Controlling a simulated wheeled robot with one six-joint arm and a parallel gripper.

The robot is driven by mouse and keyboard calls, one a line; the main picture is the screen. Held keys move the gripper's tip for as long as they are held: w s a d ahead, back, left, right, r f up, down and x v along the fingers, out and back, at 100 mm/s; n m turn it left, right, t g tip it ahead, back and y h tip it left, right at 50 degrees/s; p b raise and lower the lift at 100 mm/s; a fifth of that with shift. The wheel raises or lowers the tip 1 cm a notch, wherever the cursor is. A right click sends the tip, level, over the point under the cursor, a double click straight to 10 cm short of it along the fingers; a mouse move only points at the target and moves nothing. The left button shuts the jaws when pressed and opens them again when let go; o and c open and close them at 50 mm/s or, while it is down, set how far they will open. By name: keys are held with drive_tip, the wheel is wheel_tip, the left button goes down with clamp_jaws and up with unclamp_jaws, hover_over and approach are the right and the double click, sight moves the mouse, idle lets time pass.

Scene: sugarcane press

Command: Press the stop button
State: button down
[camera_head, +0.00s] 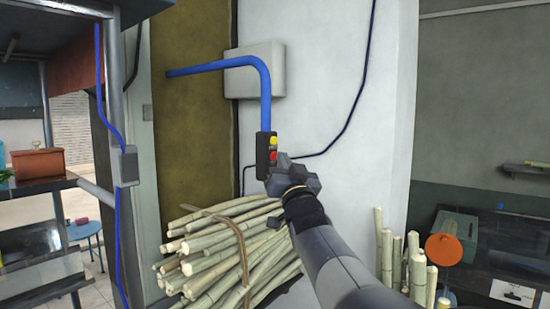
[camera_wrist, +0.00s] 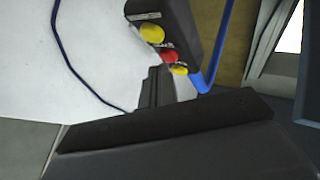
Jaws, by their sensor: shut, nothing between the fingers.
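A dark control box (camera_head: 262,158) hangs at the end of a blue pipe in front of the white wall. In the head view it shows a yellow button (camera_head: 273,141) above a red button (camera_head: 273,157). The wrist view shows the box (camera_wrist: 185,22) with a larger yellow button (camera_wrist: 152,33), a red button (camera_wrist: 168,56) and a smaller yellow one (camera_wrist: 180,70). Their labels are too small to read. My gripper (camera_head: 281,164) is shut and empty just beside the red button. In the wrist view its fingertips (camera_wrist: 158,72) point at the lower buttons; I cannot tell whether they touch.
A tied bundle of sugarcane (camera_head: 225,250) lies below the box. More cane stalks (camera_head: 405,262) stand at the right, near an orange disc (camera_head: 443,249). A grey wall box (camera_head: 256,70) sits above. The white wall (camera_head: 330,90) to the right is clear except for a cable.

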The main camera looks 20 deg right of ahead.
drive_tip(key=shift+w+a, duration=0.2)
drive_tip(key=shift+w, duration=0.15)
idle(0.4)
idle(0.3)
drive_tip(key=shift+s+d+b, duration=0.45)
drive_tip(key=shift+s, duration=0.25)
drive_tip(key=s+d, duration=0.2)
drive_tip(key=s, duration=0.2)
drive_tip(key=shift+s+d, duration=0.1)
drive_tip(key=shift+d, duration=0.3)
idle(0.4)
